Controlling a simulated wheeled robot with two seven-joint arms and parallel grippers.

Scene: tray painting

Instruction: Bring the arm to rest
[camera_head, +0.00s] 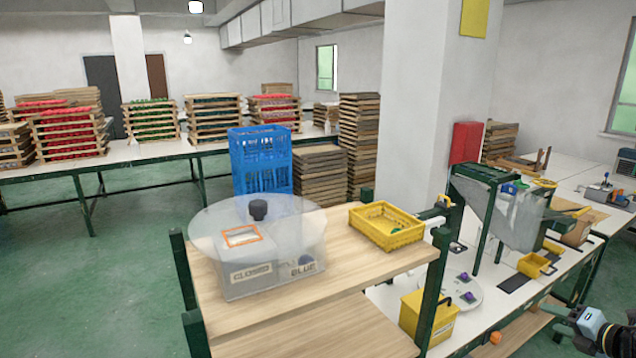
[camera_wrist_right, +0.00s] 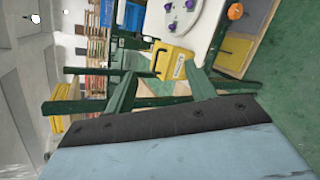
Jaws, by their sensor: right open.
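My right gripper (camera_head: 549,322) is at the lower right edge of the head view. It is open, with its fingers pointing left and nothing visible between them. It hangs in the air by the front of the white work table (camera_head: 465,325), apart from the things there. In the right wrist view, my grey-blue gripper body fills the bottom, and the table with a yellow box (camera_wrist_right: 174,62) shows beyond it. My left gripper is not in view.
A wooden stand (camera_head: 350,262) holds a clear lidded container (camera_head: 235,285) and a yellow basket (camera_head: 388,240). A yellow box (camera_head: 425,318) and an orange knob (camera_head: 495,338) are left of my right gripper. Green floor (camera_head: 100,290) is open at the left.

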